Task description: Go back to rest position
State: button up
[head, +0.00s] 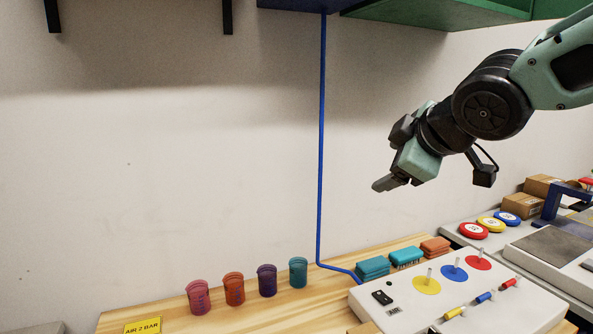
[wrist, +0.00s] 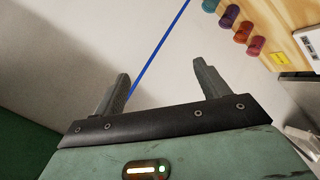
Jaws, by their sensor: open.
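My gripper (head: 388,184) hangs in the air in front of the wall, above the wooden bench, in the head view. It points down and to the left. In the wrist view my gripper (wrist: 162,88) shows two fingers spread apart with nothing between them. It touches nothing. The arm reaches in from the upper right.
Several coloured cups (head: 233,289) stand on the wooden bench (head: 300,305). A white panel (head: 500,309) with coloured discs and handles sits at the right. Stacked teal blocks (head: 373,267) lie behind it. A blue pipe (head: 321,150) runs down the wall. Green cabinets (head: 440,12) hang above.

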jog(key=s+a+f+m+g+h, duration=0.1)
jog(key=s+f+m+g, duration=0.2)
jog(key=s+f, duration=0.7)
jog(key=s+a+f+m+g+h, duration=0.1)
jog(key=s+f+m+g, duration=0.2)
jog(key=s, duration=1.4)
notch_tip(320, 180, down, 7)
jog(key=g, duration=0.4)
jog(key=shift+s+g, duration=0.3)
jog(key=shift+s, duration=0.1)
